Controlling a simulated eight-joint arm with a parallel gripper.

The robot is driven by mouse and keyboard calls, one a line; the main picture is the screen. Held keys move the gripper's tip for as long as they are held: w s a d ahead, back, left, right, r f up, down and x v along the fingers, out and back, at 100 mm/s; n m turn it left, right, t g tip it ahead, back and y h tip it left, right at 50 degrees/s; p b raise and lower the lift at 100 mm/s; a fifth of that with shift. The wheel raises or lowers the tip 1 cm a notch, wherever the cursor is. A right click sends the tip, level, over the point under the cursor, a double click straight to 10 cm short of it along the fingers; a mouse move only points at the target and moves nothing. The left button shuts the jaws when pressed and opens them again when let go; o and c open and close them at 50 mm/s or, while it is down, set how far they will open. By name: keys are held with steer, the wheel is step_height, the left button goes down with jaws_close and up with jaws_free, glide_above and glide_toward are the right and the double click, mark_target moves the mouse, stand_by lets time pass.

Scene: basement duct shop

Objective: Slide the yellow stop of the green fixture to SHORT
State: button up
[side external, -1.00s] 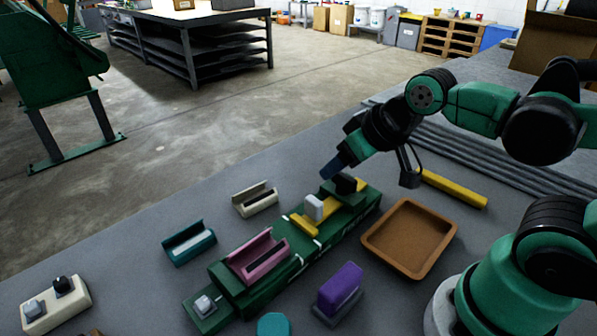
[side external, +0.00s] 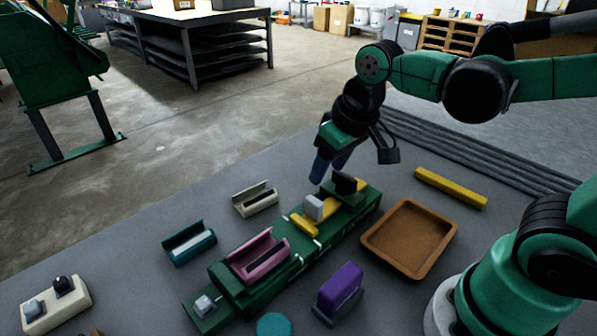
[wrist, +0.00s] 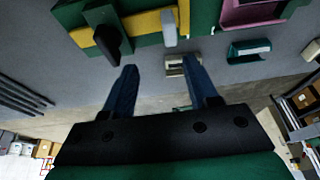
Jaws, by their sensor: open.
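The green fixture (side external: 333,238) lies diagonally on the grey bench. Its yellow stop (side external: 330,218) is a flat bar with a light grey upright tab (side external: 314,207). A black knob (side external: 344,183) stands at its far end. In the wrist view the yellow stop (wrist: 143,23), the grey tab (wrist: 169,27) and the black knob (wrist: 106,38) show at the top. My gripper (side external: 325,180) is above and just behind the far part of the fixture, its blue fingers apart and empty (wrist: 165,78). I cannot read any SHORT marking.
A pink channel piece (side external: 259,258) sits on the fixture's near part. A brown tray (side external: 368,240), a purple block (side external: 340,285) and a yellow bar (side external: 451,188) lie to the right. Cream (side external: 254,200) and teal (side external: 188,243) holders stand to the left.

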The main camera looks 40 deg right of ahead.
mark_target(314, 200)
steer(key=shift+w+a+f+g, duration=0.45)
steer(key=shift+w+a+g, duration=0.1)
steer(key=shift+g, duration=0.55)
steer(key=shift+w+a+f+g, duration=0.2)
steer(key=shift+f+g, duration=0.35)
steer(key=shift+g, duration=0.15)
steer(key=shift+f, duration=2.65)
jaws_close()
